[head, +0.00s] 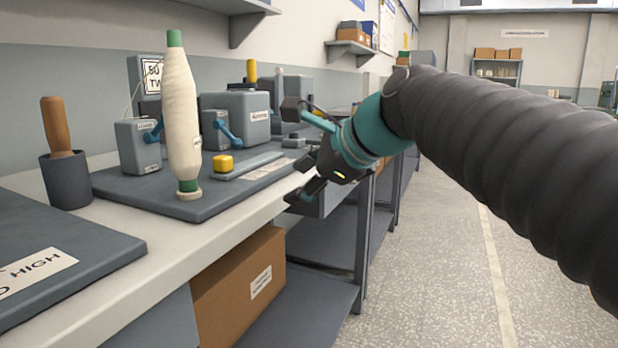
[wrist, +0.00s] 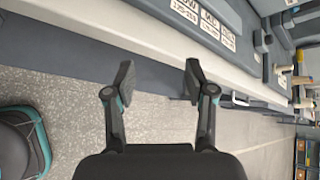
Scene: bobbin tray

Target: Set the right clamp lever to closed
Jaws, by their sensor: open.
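The right clamp lever (head: 226,130) is a blue lever on the front of a small grey clamp block on the bench tray. It slants down to the right. A matching left clamp lever (head: 153,131) is on the left block, partly behind the white bobbin (head: 181,110). My gripper (head: 296,152) is open and empty, off the bench's front edge, to the right of the right lever and apart from it. In the wrist view my gripper (wrist: 158,81) has its fingers spread over the bench edge and floor. I cannot make out the lever there.
The tray (head: 130,192) also carries a yellow-knobbed part (head: 223,164) and a grey labelled box (head: 250,118). A cup with a wooden handle (head: 63,170) stands left. A cardboard box (head: 240,290) sits under the bench. The aisle floor (head: 450,280) is clear.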

